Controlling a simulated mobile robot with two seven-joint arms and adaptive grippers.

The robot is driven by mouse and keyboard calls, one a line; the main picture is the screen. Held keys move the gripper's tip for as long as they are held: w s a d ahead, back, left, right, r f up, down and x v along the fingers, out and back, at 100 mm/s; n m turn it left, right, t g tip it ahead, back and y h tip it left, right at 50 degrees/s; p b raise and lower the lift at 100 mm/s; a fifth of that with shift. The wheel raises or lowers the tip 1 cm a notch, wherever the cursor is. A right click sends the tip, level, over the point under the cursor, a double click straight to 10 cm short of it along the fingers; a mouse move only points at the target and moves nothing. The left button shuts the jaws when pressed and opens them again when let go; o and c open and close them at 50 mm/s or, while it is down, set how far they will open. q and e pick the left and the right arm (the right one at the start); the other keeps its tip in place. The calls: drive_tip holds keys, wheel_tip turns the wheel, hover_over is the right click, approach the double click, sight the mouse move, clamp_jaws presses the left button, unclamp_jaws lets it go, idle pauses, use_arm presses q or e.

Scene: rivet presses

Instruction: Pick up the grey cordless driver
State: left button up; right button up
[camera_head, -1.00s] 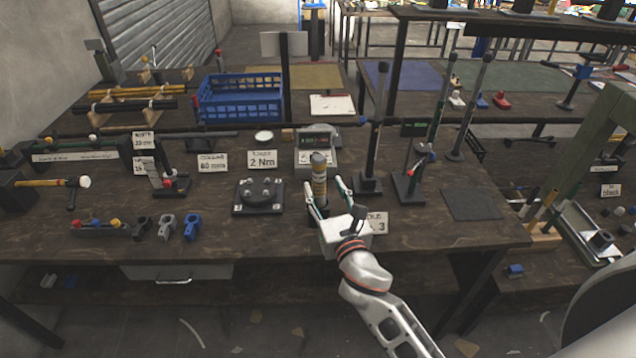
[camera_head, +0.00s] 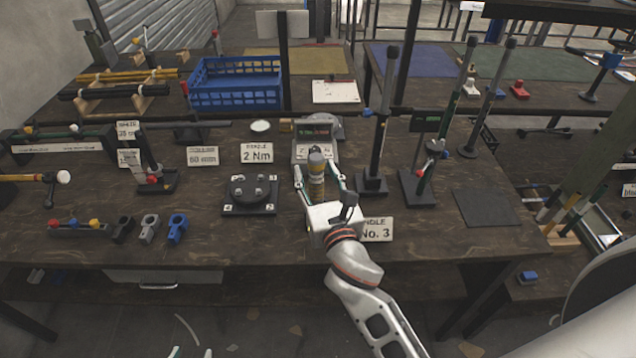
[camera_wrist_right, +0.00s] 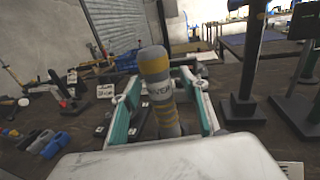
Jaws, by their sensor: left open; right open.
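The grey cordless driver (camera_head: 316,178) stands upright on the workbench, a grey cylinder with yellow bands. It also shows in the right wrist view (camera_wrist_right: 158,90), leaning slightly in the picture, with its lower end hidden behind the gripper body. My right gripper (camera_head: 317,170) is open, its green-and-white fingers one on each side of the driver; in the right wrist view (camera_wrist_right: 162,98) gaps show beside it. Only the fingertips of my left gripper (camera_head: 190,353) show at the bottom edge, apart and empty, well away from the driver.
A dark round fixture (camera_head: 250,192) on a plate stands left of the driver. A grey device with a display (camera_head: 316,140) is behind it. Upright black posts (camera_head: 378,130) stand close on the right. A "No. 3" sign (camera_head: 377,230) is beside my right gripper. A blue crate (camera_head: 236,85) stands further back.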

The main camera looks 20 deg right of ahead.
drive_tip(key=shift+a+r, duration=0.1)
drive_tip(key=shift+c, duration=0.7)
clamp_jaws()
drive_tip(key=shift+r, duration=0.1)
